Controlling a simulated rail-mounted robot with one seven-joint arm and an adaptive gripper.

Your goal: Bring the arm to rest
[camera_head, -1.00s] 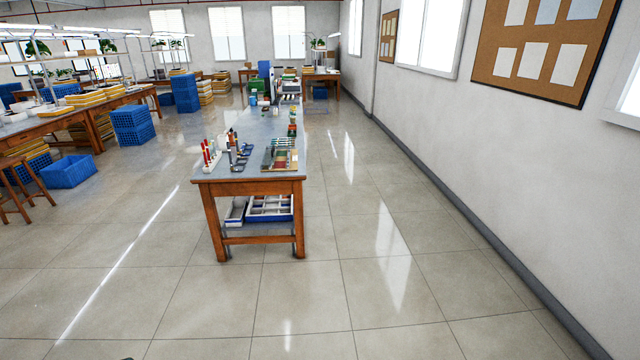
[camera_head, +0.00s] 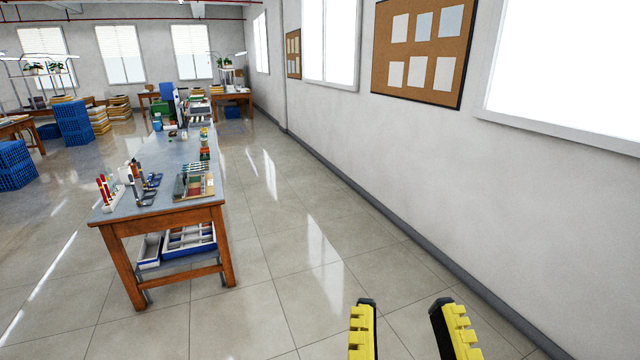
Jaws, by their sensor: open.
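My gripper (camera_head: 402,312) shows at the bottom right of the head view, with two yellow and black fingers standing apart. It is open and nothing shows between the fingers. It is over the tiled floor, to the right of the workbench and apart from it. The rest of my arm is out of view below the frame.
A wooden workbench (camera_head: 160,214) with a grey top stands at the left, holding tools and small parts. Blue trays (camera_head: 188,240) sit on its lower shelf. The wall (camera_head: 420,160) with a pinboard (camera_head: 425,45) runs along the right. The floor between is clear.

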